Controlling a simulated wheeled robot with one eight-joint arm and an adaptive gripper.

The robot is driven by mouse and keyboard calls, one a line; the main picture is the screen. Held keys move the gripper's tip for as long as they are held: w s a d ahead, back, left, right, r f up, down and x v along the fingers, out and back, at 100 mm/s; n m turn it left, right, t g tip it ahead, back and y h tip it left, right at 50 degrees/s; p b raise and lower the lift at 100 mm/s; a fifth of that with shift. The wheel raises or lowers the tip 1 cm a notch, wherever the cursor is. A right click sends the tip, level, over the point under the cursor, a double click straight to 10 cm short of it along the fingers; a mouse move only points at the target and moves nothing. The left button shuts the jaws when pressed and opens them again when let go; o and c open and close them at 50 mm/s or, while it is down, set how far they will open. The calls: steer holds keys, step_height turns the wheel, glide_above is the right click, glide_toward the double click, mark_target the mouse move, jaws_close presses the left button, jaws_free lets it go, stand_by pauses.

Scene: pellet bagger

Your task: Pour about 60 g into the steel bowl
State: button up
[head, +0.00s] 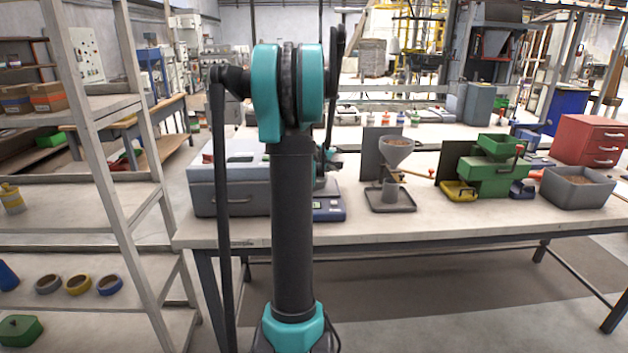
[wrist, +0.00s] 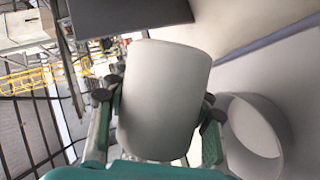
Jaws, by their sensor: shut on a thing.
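My gripper (wrist: 160,103) is shut on a pale grey, smooth-sided cup (wrist: 163,88), with one finger on each side of it. The cup looks tilted in the wrist view, and its contents are not visible. A pale round open vessel (wrist: 238,148) lies to the lower right of the cup, apart from it; it may be the steel bowl, but I cannot tell for sure. In the head view, a scale with a blue front (head: 328,211) stands on the bench, partly hidden by my arm. My arm also hides most of the gripper there.
A grey funnel stand (head: 397,150) with pellets stands right of the scale. Farther right are a green machine (head: 488,172), a grey bin of pellets (head: 577,187) and red drawers (head: 590,140). A grey case (head: 228,190) is left. Shelving (head: 95,110) stands at far left.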

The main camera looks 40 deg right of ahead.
steer(key=shift+f+n+h+p, duration=0.25)
steer(key=shift+n+h+p, duration=0.05)
steer(key=shift+n+p, duration=0.15)
stand_by(0.5)
steer(key=shift+w+a+r+n+g+h+p, duration=0.35)
steer(key=shift+w+a+n+g+h, duration=0.15)
steer(key=shift+w, duration=0.2)
stand_by(0.6)
steer(key=shift+w+a+r+n+g+h+p, duration=0.15)
steer(key=shift+r+n+h+p, duration=0.15)
steer(key=shift+n, duration=0.35)
steer(key=shift+w+a+r+n+g+h+p, duration=0.15)
steer(key=shift+r+n+h+p, duration=0.15)
steer(key=shift+n, duration=0.3)
stand_by(1.5)
steer(key=shift+r, duration=0.35)
steer(key=shift+r+n+h, duration=0.3)
steer(key=shift+r+n, duration=0.1)
steer(key=shift+r, duration=0.45)
steer(key=shift+w+r, duration=0.1)
steer(key=shift+r, duration=0.2)
steer(key=shift+a+r, duration=0.1)
steer(key=shift+r, duration=0.2)
steer(key=shift+w+a+r+n+h+p, duration=0.1)
steer(key=shift+w+r+n+h+p, duration=0.1)
steer(key=shift+r+n+h+p, duration=0.5)
stand_by(0.5)
